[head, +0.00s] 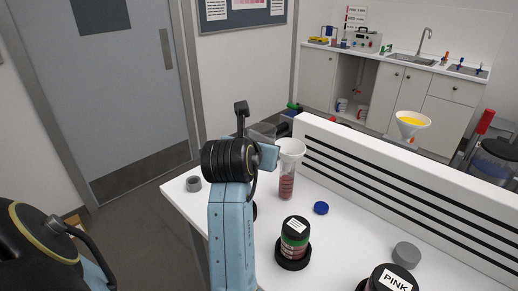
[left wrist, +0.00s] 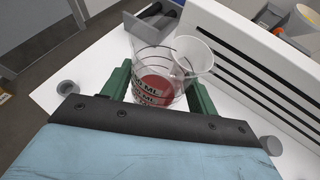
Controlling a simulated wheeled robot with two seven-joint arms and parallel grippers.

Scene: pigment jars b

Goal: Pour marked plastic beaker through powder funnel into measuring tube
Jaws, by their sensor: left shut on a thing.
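My left gripper (head: 262,145) is shut on the clear plastic beaker (left wrist: 146,55), which has black marks and ML lettering. The beaker sits between the green fingers (left wrist: 158,92) in the left wrist view, with red powder low inside it. In the head view the beaker (head: 262,131) is partly hidden by my wrist; its exact tilt is hard to tell. Just right of it, the pale funnel (head: 291,148) stands in the measuring tube (head: 287,186), which shows reddish powder. The funnel's clear rim (left wrist: 197,48) overlaps the beaker's in the left wrist view. My right gripper is not in view.
A green-banded jar (head: 294,238), a PINK jar (head: 392,281), a blue cap (head: 321,208) and a grey lid (head: 407,253) are on the white table. A small grey cup (head: 194,183) is at the left. A striped raised panel (head: 400,165) borders the back.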

